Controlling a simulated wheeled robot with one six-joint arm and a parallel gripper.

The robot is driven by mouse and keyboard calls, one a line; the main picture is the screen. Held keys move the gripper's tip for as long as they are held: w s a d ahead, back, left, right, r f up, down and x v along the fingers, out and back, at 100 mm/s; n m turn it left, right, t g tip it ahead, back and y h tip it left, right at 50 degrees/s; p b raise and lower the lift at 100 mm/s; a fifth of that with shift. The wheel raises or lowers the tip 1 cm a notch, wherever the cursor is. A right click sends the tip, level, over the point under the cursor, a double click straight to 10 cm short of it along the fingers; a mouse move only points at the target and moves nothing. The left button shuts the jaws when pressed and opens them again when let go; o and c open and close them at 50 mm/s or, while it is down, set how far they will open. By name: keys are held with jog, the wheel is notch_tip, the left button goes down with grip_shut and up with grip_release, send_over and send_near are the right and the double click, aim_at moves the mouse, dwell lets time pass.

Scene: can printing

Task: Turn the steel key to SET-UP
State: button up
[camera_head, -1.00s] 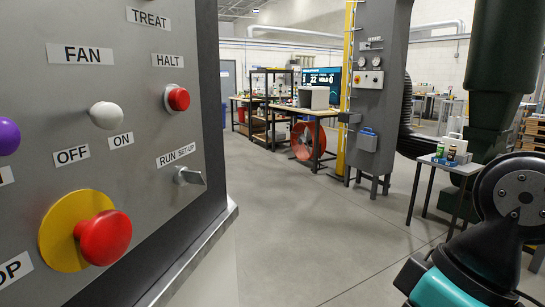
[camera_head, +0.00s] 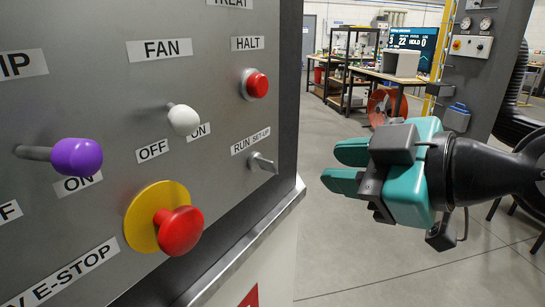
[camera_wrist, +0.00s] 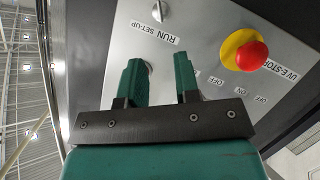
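The steel key (camera_head: 262,163) sticks out of the grey control panel (camera_head: 215,70) near its right edge, just below the "RUN SET-UP" label (camera_head: 250,140). In the wrist view the key (camera_wrist: 158,10) shows small at the top edge, beyond the fingers, beside the upside-down label. My gripper (camera_head: 347,168) is teal, to the right of the key, with its fingers pointing left at the panel. The fingers are apart with an empty gap, and they do not touch the key. Which way the key points is hard to tell.
A red emergency stop (camera_head: 180,231) on a yellow disc is lower left of the key. A red HALT button (camera_head: 257,85) is above it. A white FAN knob (camera_head: 183,119) and a purple knob (camera_head: 77,157) stick out farther left.

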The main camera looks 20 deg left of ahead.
aim_at(273, 163)
jog(key=p+x, duration=0.3)
jog(key=x, duration=0.9)
jog(key=shift+w+a+f, duration=0.1)
jog(key=shift+a, duration=0.2)
grip_shut()
